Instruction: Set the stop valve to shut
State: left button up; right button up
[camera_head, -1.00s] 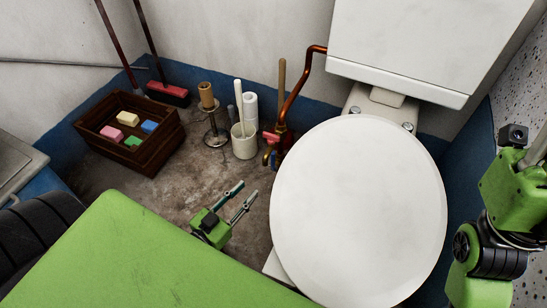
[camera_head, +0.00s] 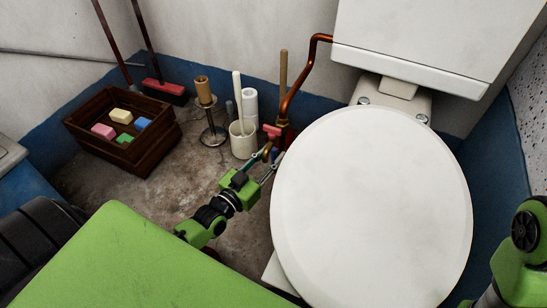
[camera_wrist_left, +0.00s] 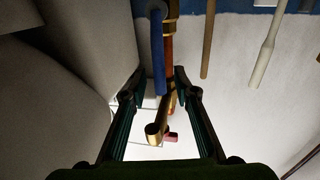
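The stop valve (camera_head: 283,124) is a brass fitting on a copper pipe beside the toilet. A red handle (camera_head: 271,131) is on it, with a bit of blue below. In the left wrist view a blue lever (camera_wrist_left: 158,55) and a brass spout-like part (camera_wrist_left: 156,131) show, with a red piece (camera_wrist_left: 170,137) partly hidden behind. My left gripper (camera_head: 268,162) is open at the valve's lower part. In the left wrist view its fingers (camera_wrist_left: 160,93) stand apart on both sides of the brass part, with gaps visible. My right gripper is out of view.
The white toilet lid (camera_head: 372,205) is close on the right of my left gripper. A white brush holder (camera_head: 243,140), a paper-roll stand (camera_head: 211,115) and a wooden crate (camera_head: 165,157) stand to the left. A wooden handle (camera_head: 283,68) rises behind the valve.

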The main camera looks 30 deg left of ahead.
pick_arm(q)
jog(key=shift+w+d, duration=0.1)
jog(key=shift+w, duration=0.6)
grip_shut()
